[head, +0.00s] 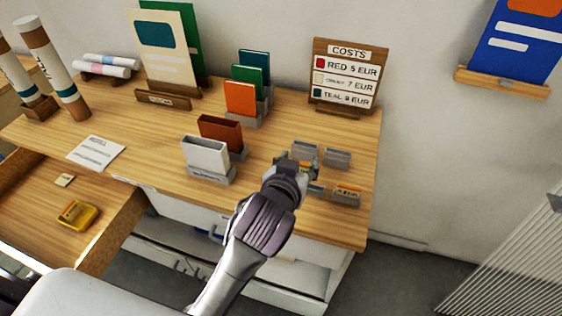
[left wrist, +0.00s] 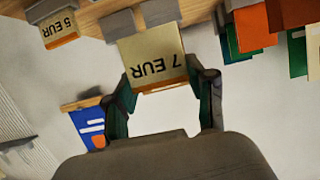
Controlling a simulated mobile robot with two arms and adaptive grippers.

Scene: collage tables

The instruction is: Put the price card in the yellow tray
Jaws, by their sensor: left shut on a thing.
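My left gripper (head: 297,166) is over the right part of the wooden table, among small grey holders. In the left wrist view its two fingers (left wrist: 163,85) are shut on a cream price card (left wrist: 152,57) reading "7 EUR", with an orange lower edge. A grey holder is close beside the card; I cannot tell whether they touch. In the head view the gripper mostly hides this card. The small yellow tray (head: 78,214) lies on the lower wooden surface at the left. My right gripper is not in view.
Another price card (head: 347,191), "5 EUR", stands in a grey holder near the table's right edge. Empty grey holders (head: 337,157) are near the gripper. Upright coloured cards (head: 240,98), a white one (head: 206,152) and a COSTS board (head: 347,75) stand around. A small beige card (head: 65,180) lies near the tray.

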